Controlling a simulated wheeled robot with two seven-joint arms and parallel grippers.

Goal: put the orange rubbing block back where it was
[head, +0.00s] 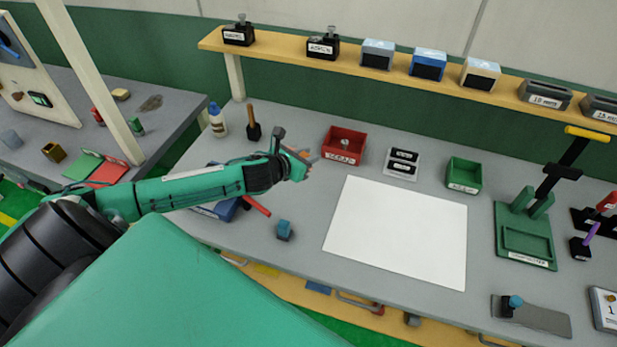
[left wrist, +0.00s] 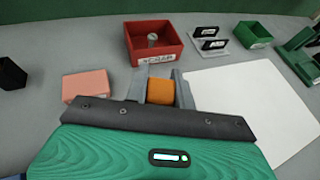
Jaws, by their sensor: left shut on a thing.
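The orange rubbing block (left wrist: 160,92) sits between the two grey fingers of my left gripper (left wrist: 161,84), which is shut on it. In the head view my left gripper (head: 306,160) is over the left part of the bench, just left of the red scrap bin and the white sheet. The block is mostly hidden there by the gripper. I cannot tell whether the block touches the bench. A pink block (left wrist: 87,85) lies on the bench left of the fingers in the left wrist view. My right gripper is not in view.
The red scrap bin (head: 344,146) stands just beyond my gripper. A white sheet (head: 396,231) lies flat to its right, with a green bin (head: 464,175) behind. A small blue block (head: 284,231) stands near the front edge. A shelf (head: 300,52) runs along the back.

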